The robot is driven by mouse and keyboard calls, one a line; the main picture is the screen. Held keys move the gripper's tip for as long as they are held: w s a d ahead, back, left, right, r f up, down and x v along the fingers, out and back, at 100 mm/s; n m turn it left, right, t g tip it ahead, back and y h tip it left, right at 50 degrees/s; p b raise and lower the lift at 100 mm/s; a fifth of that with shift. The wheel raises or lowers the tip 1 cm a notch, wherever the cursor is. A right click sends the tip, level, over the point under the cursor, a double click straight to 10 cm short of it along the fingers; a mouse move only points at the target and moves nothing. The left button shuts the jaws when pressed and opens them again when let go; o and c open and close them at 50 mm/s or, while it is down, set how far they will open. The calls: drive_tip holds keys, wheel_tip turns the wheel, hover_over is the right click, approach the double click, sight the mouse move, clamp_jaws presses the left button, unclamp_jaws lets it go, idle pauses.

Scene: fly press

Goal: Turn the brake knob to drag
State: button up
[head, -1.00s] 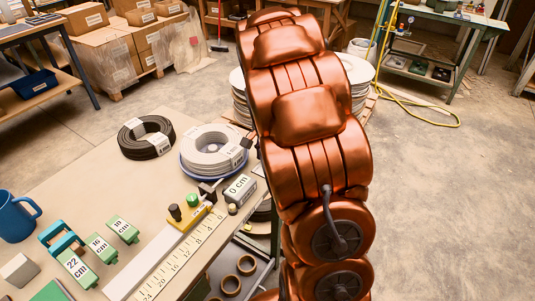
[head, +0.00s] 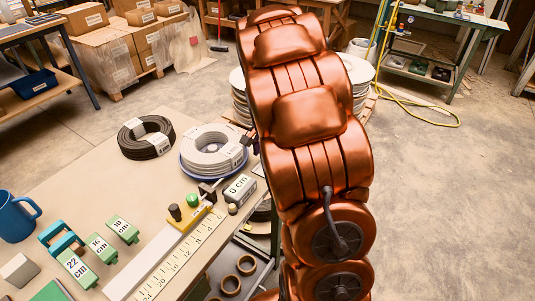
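A yellow fitting (head: 190,217) sits at the far end of the white measuring rule (head: 180,252) on the table. A black knob (head: 175,212) stands upright on its left side, and a green knob (head: 192,200) is just behind it. I cannot tell which of these is the brake knob, or read its setting. A small dark piece (head: 207,190) lies just beyond the fitting. My large copper arm fills the middle right. I cannot make out my gripper in the head view.
A grey coil (head: 212,148) on a blue reel and a black coil (head: 146,137) lie farther back on the table (head: 110,180). A block marked 0 cm (head: 239,190) is right of the fitting. Green marked blocks (head: 77,268) and a blue mug (head: 16,217) are left.

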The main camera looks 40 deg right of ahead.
wheel_tip(320, 180, up, 11)
drive_tip(key=shift+r, duration=0.15)
idle(0.9)
drive_tip(key=s+a+r+n+g+p, duration=0.1)
drive_tip(key=s+a+n+p, duration=0.4)
drive_tip(key=s+a, duration=0.6)
drive_tip(key=s+a+r+n+p, duration=0.4)
drive_tip(key=s+a+n, duration=0.5)
drive_tip(key=s, duration=0.6)
drive_tip(key=shift+s+a+g+p, duration=0.4)
drive_tip(key=shift+a, duration=0.65)
